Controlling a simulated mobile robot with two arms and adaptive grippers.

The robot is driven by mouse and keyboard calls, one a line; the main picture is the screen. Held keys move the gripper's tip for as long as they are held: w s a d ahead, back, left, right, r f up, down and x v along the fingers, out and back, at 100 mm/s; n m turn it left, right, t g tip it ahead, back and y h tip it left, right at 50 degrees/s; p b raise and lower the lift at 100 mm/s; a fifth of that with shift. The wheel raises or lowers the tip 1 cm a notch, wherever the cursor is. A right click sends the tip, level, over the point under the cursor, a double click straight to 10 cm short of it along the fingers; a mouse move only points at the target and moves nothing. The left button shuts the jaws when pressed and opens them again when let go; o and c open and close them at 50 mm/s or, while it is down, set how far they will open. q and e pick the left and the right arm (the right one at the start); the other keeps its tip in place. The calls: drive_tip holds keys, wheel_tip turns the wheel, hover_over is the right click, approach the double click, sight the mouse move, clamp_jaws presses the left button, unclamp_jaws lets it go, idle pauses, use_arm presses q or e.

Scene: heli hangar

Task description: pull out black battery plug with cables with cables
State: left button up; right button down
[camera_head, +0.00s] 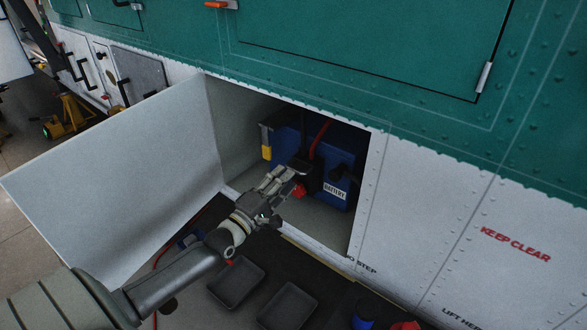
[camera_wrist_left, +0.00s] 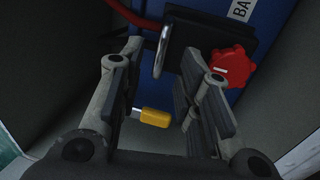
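The blue battery (camera_head: 343,158) stands inside the open compartment, with a white label reading "BATTERY". A black plug (camera_head: 301,164) sits on its front, with a red cable (camera_head: 318,138) rising behind it. In the left wrist view, the black plug (camera_wrist_left: 206,45) has a metal handle (camera_wrist_left: 161,52) and a red knob (camera_wrist_left: 232,66) beside it. My left gripper (camera_head: 284,177) reaches into the opening just in front of the plug. In the left wrist view its fingers (camera_wrist_left: 160,65) are apart, with no object visibly clamped between them. My right gripper is not in view.
The white compartment door (camera_head: 120,185) hangs open at the left, close to my arm. A yellow part (camera_head: 267,152) is at the battery's left side; a yellow piece (camera_wrist_left: 155,117) also shows in the wrist view. Black trays (camera_head: 237,282) lie below the opening.

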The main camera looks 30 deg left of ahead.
sight(293, 168)
use_arm(q)
drive_tip(key=shift+x, duration=2.45)
drive_tip(key=shift+f, duration=0.1)
drive_tip(key=shift+c, duration=0.5)
clamp_jaws()
